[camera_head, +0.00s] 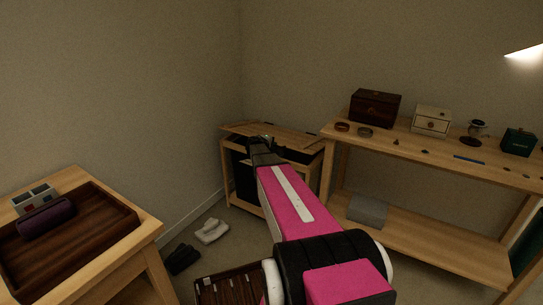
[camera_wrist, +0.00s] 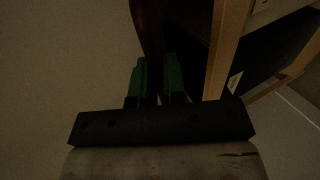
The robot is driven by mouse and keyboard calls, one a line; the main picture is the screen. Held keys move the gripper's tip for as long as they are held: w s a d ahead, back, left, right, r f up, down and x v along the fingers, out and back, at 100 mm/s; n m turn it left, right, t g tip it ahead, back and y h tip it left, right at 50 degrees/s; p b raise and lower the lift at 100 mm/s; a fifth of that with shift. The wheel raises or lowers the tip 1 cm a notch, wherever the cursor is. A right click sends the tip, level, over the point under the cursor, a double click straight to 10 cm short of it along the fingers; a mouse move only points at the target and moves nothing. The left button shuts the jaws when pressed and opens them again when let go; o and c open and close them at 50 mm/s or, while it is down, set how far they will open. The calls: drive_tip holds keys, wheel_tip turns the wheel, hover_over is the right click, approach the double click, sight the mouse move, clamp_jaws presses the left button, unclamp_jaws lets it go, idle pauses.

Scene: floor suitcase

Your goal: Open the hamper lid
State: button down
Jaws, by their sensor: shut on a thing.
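The hamper (camera_head: 230,171) is a light wooden frame with dark sides, standing in the room's corner in the head view. Its wooden lid (camera_head: 288,137) lies across the top; a dark gap shows under its front edge, partly hidden by my arm. My gripper (camera_head: 258,141) is at the hamper's front upper edge. In the wrist view my green fingertips (camera_wrist: 158,72) are shut on a dark brown strap-like piece (camera_wrist: 147,28). The hamper's wooden post (camera_wrist: 226,45) and dark side are just right of the fingers. Where the brown piece joins the lid cannot be seen.
A long wooden shelf table (camera_head: 435,152) with boxes and small items stands right of the hamper. A wooden table (camera_head: 150,222) with a brown tray (camera_head: 95,244) is at the left. Shoes (camera_head: 212,231) lie on the floor between.

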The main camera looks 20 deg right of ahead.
drive_tip(key=w+d+r+g+y, duration=0.2)
drive_tip(key=w+d+r, duration=0.15)
drive_tip(key=r, duration=0.45)
drive_tip(key=w+d+r+g+y, duration=0.1)
drive_tip(key=w+d+r+y, duration=0.2)
drive_tip(key=r, duration=0.4)
drive_tip(key=w+d+r+g+y, duration=0.1)
drive_tip(key=w+d+r+g, duration=0.15)
drive_tip(key=d+r, duration=0.4)
drive_tip(key=shift+g+y, duration=0.35)
drive_tip(key=shift+y, duration=0.55)
drive_tip(key=w+d+r, duration=0.3)
drive_tip(key=w+d, duration=0.2)
drive_tip(key=d, duration=0.1)
drive_tip(key=w+d+r, duration=0.3)
drive_tip(key=w+d, duration=0.2)
drive_tip(key=d, duration=0.1)
drive_tip(key=w+d+r, duration=0.3)
drive_tip(key=w+d, duration=0.2)
drive_tip(key=d, duration=0.1)
drive_tip(key=shift+w, duration=0.15)
drive_tip(key=c, duration=1.2)
unclamp_jaws()
drive_tip(key=shift+r, duration=0.15)
